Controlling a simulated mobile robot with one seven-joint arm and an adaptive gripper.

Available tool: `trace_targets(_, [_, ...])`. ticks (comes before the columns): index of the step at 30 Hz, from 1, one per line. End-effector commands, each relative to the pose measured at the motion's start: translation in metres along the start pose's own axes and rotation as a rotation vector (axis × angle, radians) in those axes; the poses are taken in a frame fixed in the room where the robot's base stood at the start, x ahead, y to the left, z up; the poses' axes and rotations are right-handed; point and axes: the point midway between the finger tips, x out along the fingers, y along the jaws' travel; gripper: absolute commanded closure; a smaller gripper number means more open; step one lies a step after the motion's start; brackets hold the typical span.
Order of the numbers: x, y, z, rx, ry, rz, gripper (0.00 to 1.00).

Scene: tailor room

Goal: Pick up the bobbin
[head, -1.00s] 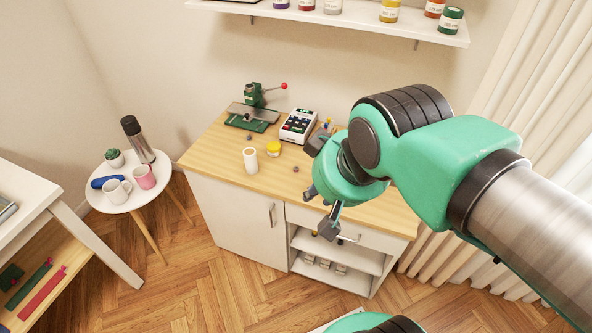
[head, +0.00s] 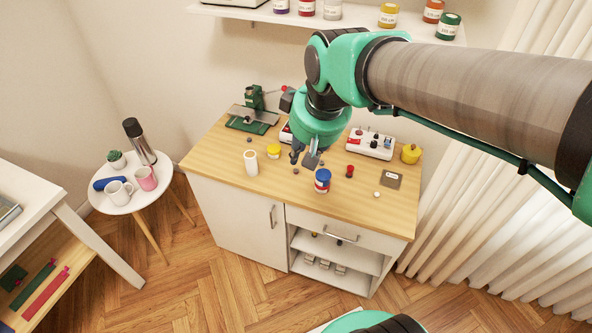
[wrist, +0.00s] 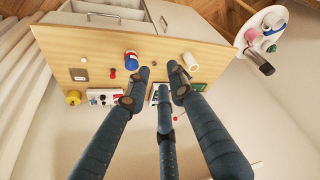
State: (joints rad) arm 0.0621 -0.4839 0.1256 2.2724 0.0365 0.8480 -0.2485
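I cannot tell for sure which thing is the bobbin. A small dark brownish piece (head: 296,171) lies on the wooden bench top (head: 225,170), just below my gripper (head: 307,159). It also shows in the wrist view (wrist: 154,64), between and beyond the fingertips. A similar small dark piece (head: 249,140) lies farther back left. A white cylinder (head: 251,163) stands upright left of my gripper, near the finger at the right in the wrist view (wrist: 190,60). My gripper (wrist: 158,74) points down above the bench, its fingers spread and empty.
A blue-and-red can (head: 322,181) stands close right of my gripper. A yellow item (head: 273,152) sits left. Behind are a green press (head: 252,115) and a white power strip (head: 370,144).

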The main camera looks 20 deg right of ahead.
Motion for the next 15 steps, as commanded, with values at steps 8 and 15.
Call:
trace_targets(8, [0.044,0.029,-0.056,-0.091,-0.066,-0.022,0.77])
trace_targets(15, [0.095,0.055,-0.094,-0.169,-0.115,-0.048,0.77])
